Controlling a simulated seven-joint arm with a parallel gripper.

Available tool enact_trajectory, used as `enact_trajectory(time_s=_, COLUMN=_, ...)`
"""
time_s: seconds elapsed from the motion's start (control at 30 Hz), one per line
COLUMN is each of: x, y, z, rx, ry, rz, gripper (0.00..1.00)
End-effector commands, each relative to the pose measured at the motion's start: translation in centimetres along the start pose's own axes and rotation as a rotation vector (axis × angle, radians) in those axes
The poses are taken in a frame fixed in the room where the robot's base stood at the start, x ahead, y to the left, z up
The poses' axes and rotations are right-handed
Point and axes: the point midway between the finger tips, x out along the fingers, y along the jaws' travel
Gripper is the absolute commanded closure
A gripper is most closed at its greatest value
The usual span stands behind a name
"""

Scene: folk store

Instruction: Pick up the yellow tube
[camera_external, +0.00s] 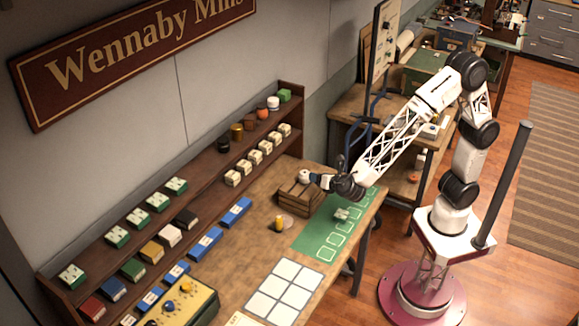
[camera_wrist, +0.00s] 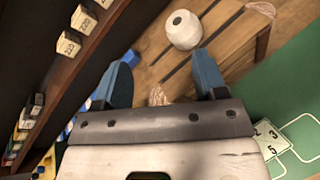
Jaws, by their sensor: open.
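A white roll (camera_external: 304,176) is at the crate, just beyond my fingertips; it also shows in the wrist view (camera_wrist: 187,34). A green mat (camera_external: 310,236) with marked squares lies right of the tube. Shelves (camera_external: 205,170) with small boxes run along the wall.

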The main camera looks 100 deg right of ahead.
Motion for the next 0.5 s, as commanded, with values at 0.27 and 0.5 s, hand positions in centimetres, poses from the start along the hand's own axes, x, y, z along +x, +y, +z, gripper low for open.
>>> enact_trajectory(time_s=0.27, x=1.4, y=6.0, z=-7.1, rx=-0.251, ry=-0.096, rz=0.224, gripper=0.35)
enact_trajectory(time_s=0.5, x=1.5, y=9.7, z=-12.8, rx=-0.418, ry=-0.166, rz=0.393, gripper=0.35)
